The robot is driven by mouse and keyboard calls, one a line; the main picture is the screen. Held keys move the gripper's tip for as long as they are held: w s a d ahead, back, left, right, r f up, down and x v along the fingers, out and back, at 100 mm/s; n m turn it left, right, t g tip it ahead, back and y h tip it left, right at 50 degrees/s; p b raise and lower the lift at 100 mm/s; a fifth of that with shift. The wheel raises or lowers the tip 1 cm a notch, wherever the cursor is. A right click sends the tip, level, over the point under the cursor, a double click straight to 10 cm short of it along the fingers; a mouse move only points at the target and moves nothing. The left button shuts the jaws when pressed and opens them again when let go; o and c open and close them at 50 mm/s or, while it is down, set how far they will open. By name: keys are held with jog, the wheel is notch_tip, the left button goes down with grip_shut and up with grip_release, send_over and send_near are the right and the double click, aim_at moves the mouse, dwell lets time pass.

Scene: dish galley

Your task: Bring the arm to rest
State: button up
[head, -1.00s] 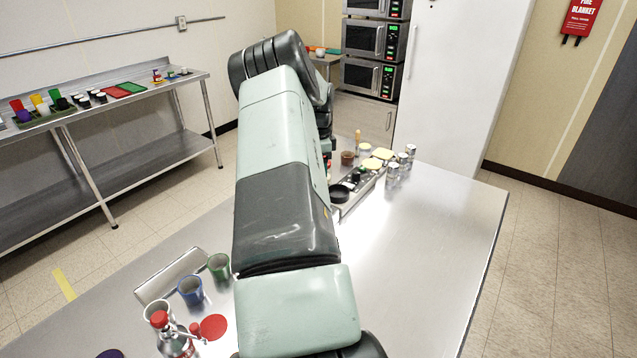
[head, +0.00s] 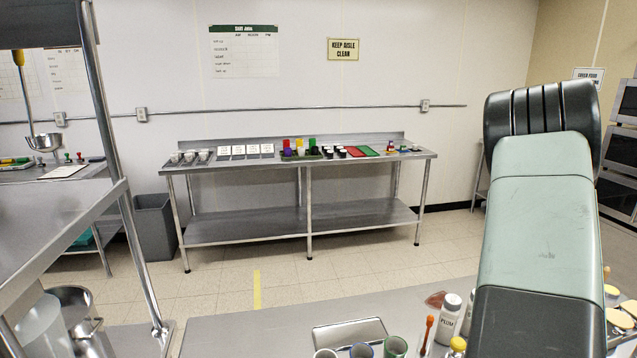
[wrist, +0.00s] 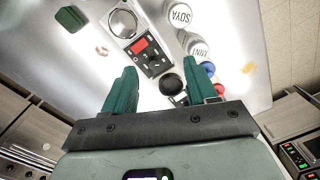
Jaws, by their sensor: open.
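My gripper (wrist: 162,88) shows in the wrist view with its two green fingers spread apart and nothing between them. It is above a shiny steel counter (wrist: 60,65). My arm (head: 540,235) fills the right side of the head view, and the gripper is out of that picture.
A green block (wrist: 70,18) sits on the counter. A steel side table (head: 360,218) holds cups and trays. A grey bin (head: 155,227) and a steel rack (head: 128,215) are left.

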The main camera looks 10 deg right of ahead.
jog(key=s+a+r+n+t, duration=0.15)
jog(key=a+r+n, duration=0.45)
jog(key=a+r, duration=0.65)
jog(key=a+r+n+t, duration=0.2)
jog(key=a+r+n, duration=0.45)
jog(key=a, duration=1.05)
jog(key=s+a+r+n+t+y, duration=0.1)
jog(key=s+a+r+n, duration=0.1)
jog(key=s+a+n, duration=1)
jog(key=s+a+f+m+h, duration=0.1)
jog(key=s+a+f, duration=0.1)
jog(key=s, duration=0.5)
jog(key=shift+s, duration=0.25)
